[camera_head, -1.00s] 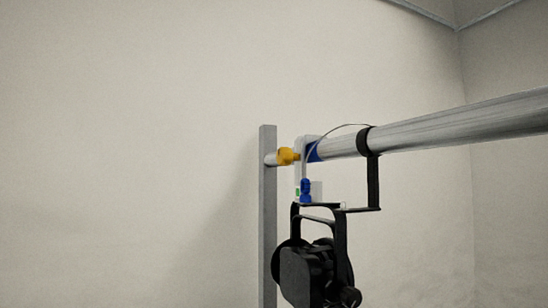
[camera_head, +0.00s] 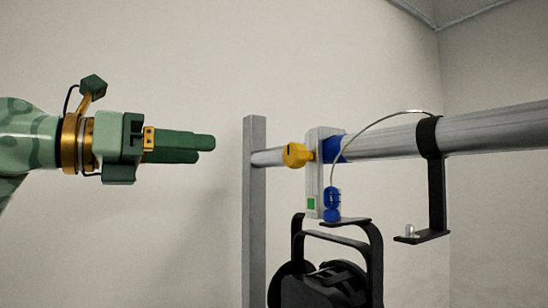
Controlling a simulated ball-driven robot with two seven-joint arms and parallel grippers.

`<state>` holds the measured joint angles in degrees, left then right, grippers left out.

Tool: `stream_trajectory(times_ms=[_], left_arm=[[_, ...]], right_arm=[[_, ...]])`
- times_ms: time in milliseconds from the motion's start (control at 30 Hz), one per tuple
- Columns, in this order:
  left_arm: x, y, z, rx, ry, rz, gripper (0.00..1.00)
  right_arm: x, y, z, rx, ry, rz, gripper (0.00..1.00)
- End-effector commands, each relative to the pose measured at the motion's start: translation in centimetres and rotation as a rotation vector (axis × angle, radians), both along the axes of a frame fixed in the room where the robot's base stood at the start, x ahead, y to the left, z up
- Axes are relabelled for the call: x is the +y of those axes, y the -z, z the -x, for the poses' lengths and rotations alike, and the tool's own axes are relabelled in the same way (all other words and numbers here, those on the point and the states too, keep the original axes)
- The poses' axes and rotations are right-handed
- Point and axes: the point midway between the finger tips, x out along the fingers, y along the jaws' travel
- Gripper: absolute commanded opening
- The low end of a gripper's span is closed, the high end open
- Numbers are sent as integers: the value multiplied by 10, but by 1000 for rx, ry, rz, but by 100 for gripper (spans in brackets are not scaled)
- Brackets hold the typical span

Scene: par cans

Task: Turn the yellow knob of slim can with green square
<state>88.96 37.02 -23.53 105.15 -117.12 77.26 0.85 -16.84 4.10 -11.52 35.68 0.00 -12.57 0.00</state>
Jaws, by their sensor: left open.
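The yellow knob (camera_head: 296,155) sits on the left side of a pale clamp (camera_head: 316,190) hung on a horizontal metal pipe (camera_head: 380,144). A small green square (camera_head: 311,204) marks the lower part of the clamp. Below hangs a black can (camera_head: 335,287) in a black yoke (camera_head: 375,250), cut off by the bottom edge. My left gripper (camera_head: 205,147) comes in from the left, level with the knob. It is open and empty, its fingers pointing right, apart from the knob and left of the upright post. My right gripper is not in view.
A grey upright post (camera_head: 254,220) stands between my left gripper and the knob in the picture. A thin safety cable (camera_head: 360,127) loops from the pipe to blue parts (camera_head: 332,203) at the clamp. A black bracket (camera_head: 437,195) hangs at right. The wall behind is bare.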

Motion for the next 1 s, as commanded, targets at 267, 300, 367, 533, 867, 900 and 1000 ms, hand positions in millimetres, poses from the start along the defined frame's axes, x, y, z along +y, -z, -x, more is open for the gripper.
stream_trajectory(times_ms=[267, 300, 367, 533, 867, 900, 1000], left_arm=[[-13, -1, -11, 41, -5, 26, 59], [-19, -1, -15, 41, -5, 26, 59], [-30, -1, -23, 41, -4, 26, 59], [-66, -2, -49, 41, -3, 26, 59], [-119, -1, -89, 40, -6, 26, 59], [-123, -1, -91, 41, -7, 27, 59], [-128, 0, -96, 38, -7, 26, 59]], right_arm=[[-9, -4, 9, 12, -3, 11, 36], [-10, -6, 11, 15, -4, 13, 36], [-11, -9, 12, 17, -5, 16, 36], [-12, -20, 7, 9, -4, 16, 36], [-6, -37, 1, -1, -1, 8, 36], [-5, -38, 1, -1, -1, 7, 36], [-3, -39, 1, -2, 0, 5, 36]])
